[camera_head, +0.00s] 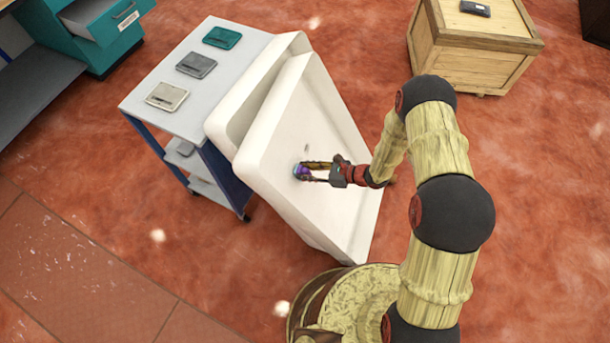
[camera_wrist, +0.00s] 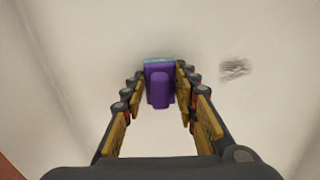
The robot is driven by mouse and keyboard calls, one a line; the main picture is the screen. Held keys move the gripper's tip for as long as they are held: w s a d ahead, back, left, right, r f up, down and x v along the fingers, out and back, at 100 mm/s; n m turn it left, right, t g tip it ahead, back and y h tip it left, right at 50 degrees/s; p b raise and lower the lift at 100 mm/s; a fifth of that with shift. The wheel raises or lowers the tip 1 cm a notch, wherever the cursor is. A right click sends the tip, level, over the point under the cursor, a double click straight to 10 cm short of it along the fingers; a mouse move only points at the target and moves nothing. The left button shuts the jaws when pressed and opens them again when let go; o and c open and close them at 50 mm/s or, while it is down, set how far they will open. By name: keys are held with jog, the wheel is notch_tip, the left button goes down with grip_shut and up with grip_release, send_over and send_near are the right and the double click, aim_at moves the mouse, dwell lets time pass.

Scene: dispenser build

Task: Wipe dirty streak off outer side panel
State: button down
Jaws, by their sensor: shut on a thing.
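The white side panel (camera_head: 335,205) of the dispenser stands tilted in the middle of the head view and fills the wrist view (camera_wrist: 80,60). A dark grey dirty streak (camera_wrist: 234,68) is on the panel, to the right of my gripper in the wrist view. It shows as a small mark (camera_head: 306,148) in the head view. My gripper (camera_head: 305,172) is shut on a purple sponge-like wiper (camera_wrist: 159,85) with a teal edge. The wiper is at the panel, apart from the streak; whether it touches the surface I cannot tell.
A grey cart (camera_head: 150,112) at left carries a teal plate (camera_head: 222,37), a grey plate (camera_head: 196,65) and a beige plate (camera_head: 166,97). A wooden crate (camera_head: 475,55) with a dark device (camera_head: 475,8) on it stands at upper right. Teal drawers (camera_head: 100,45) are at upper left.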

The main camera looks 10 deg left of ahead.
aim_at(305, 152)
jog(key=shift+w+d+b, duration=0.3)
jog(key=shift+w+b, duration=0.2)
jog(key=shift+w, duration=1.05)
jog(key=shift+w+d+b, duration=0.3)
jog(key=shift+w+b, duration=0.15)
jog(key=shift+w, duration=1.05)
jog(key=shift+w+d+b, duration=0.3)
jog(key=shift+w+b, duration=0.2)
jog(key=shift+w, duration=1.05)
jog(key=shift+w+d, duration=0.2)
jog(key=shift+w, duration=0.85)
jog(key=shift+w+d, duration=0.2)
jog(key=shift+w, duration=0.85)
jog(key=shift+s+a+f+p, duration=0.1)
jog(key=shift+s+a+p, duration=0.2)
jog(key=shift+s, duration=0.8)
jog(key=shift+s+a+p, duration=0.15)
jog(key=shift+s+a, duration=0.1)
jog(key=shift+s, duration=0.85)
jog(key=shift+s+a+p, duration=0.3)
jog(key=shift+s+p, duration=0.1)
jog(key=shift+s, duration=1.4)
jog(key=shift+s+a+p, duration=0.35)
jog(key=shift+s+p, duration=0.1)
jog(key=shift+s, duration=1.4)
jog(key=shift+s+a+p, duration=0.3)
jog(key=shift+s+p, duration=0.1)
jog(key=shift+s, duration=1.4)
